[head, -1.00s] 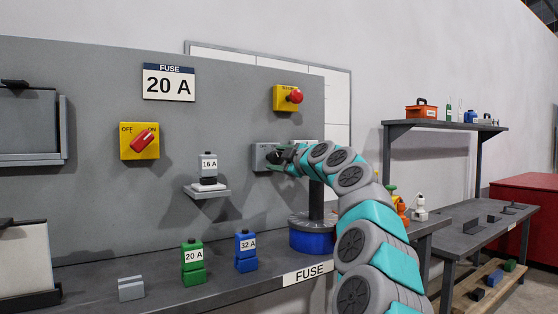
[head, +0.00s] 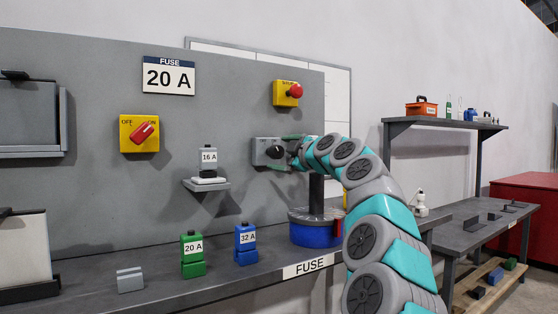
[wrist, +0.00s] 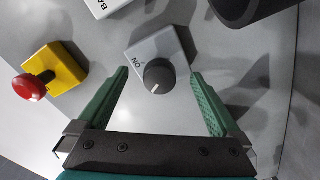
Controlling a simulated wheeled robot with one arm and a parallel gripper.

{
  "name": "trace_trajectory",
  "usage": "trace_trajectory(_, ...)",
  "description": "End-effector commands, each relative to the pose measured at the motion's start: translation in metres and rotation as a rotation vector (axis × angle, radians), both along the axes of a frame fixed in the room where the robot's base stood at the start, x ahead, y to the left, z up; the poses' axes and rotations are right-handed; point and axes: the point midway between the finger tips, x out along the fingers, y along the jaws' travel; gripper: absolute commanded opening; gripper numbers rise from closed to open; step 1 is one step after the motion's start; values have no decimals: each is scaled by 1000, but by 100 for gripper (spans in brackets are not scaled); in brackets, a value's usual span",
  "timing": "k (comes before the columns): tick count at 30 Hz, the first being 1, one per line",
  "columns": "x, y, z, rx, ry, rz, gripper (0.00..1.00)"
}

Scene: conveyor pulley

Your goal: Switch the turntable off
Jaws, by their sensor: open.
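The switch is a grey box (head: 262,152) on the wall panel with a dark round knob (head: 276,152). In the wrist view the knob (wrist: 158,76) has a white mark on its lower edge, and the word ON is printed on the box (wrist: 165,45) to its upper left. My gripper (head: 288,152) is open just to the right of the knob. In the wrist view its green fingers stand either side of the knob, apart from it. The turntable (head: 317,236), with a blue base and grey disc, stands on the bench below; whether it turns cannot be told.
A red stop button (head: 295,90) on a yellow box is above the switch; it also shows in the wrist view (wrist: 27,87). A red rotary switch (head: 142,133) is to the left. Green (head: 193,256) and blue (head: 246,246) fuses stand on the bench (head: 215,290).

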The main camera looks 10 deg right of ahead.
Motion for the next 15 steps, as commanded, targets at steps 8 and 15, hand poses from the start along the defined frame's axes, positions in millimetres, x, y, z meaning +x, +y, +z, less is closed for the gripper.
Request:
trace_trajectory(8, -24, -10, -4, 2, -2, -2, 100)
trace_trajectory(15, -43, -16, -1, 1, -4, -1, 100)
